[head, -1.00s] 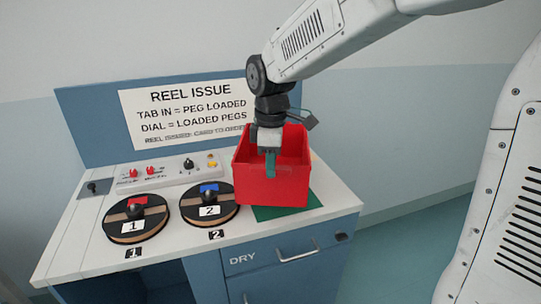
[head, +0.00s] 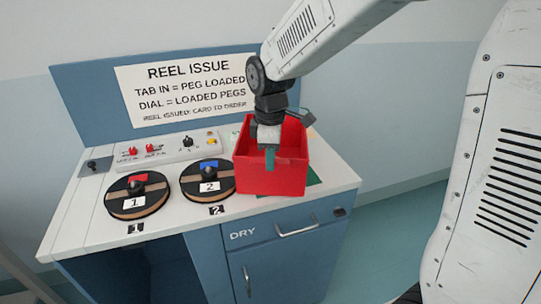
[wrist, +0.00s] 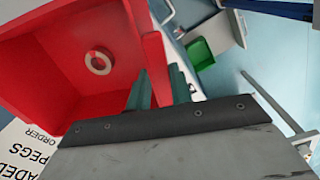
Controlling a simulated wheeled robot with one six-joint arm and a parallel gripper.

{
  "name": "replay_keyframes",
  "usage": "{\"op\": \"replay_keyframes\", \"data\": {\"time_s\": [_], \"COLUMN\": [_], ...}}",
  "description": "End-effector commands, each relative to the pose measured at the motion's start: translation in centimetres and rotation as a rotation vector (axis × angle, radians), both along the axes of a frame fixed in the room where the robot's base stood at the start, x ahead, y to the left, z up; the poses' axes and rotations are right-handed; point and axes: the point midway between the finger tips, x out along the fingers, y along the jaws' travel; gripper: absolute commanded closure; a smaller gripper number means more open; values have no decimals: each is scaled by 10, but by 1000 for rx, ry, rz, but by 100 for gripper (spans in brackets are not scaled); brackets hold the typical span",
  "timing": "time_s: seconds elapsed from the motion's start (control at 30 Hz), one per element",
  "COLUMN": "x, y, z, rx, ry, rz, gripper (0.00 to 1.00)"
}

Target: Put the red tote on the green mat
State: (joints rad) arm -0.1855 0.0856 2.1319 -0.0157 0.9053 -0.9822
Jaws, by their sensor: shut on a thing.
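The red tote (head: 272,178) is an open box over the right end of the counter, and it covers most of the green mat (head: 314,178). The mat shows at the tote's right side and as a thin strip at its front. I cannot tell whether the tote touches the mat. My gripper (head: 270,160) points down and is shut on the tote's front wall. In the wrist view the tote (wrist: 45,60) fills the upper left, upright wall beside my fingers (wrist: 160,88). A pale ring (wrist: 97,62) lies inside the tote.
Reel 1 (head: 139,194) and reel 2 (head: 207,180) sit left of the tote, reel 2 close beside it. A switch panel (head: 170,149) and a sign board (head: 188,92) stand behind. The wrist view also shows a distant green object (wrist: 200,52).

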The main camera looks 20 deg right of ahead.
Motion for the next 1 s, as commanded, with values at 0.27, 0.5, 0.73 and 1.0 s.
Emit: {"op": "replay_keyframes", "data": {"time_s": [0.27, 0.5, 0.73, 1.0], "x": [1, 1, 1, 0], "y": [0, 0, 0, 0], "z": [-2, -7, -10, -11], "rx": [1, 1, 0, -1], "ry": [-1, -1, -3, 1], "rz": [0, 0, 0, 0], "gripper": [100, 100, 67, 53]}}
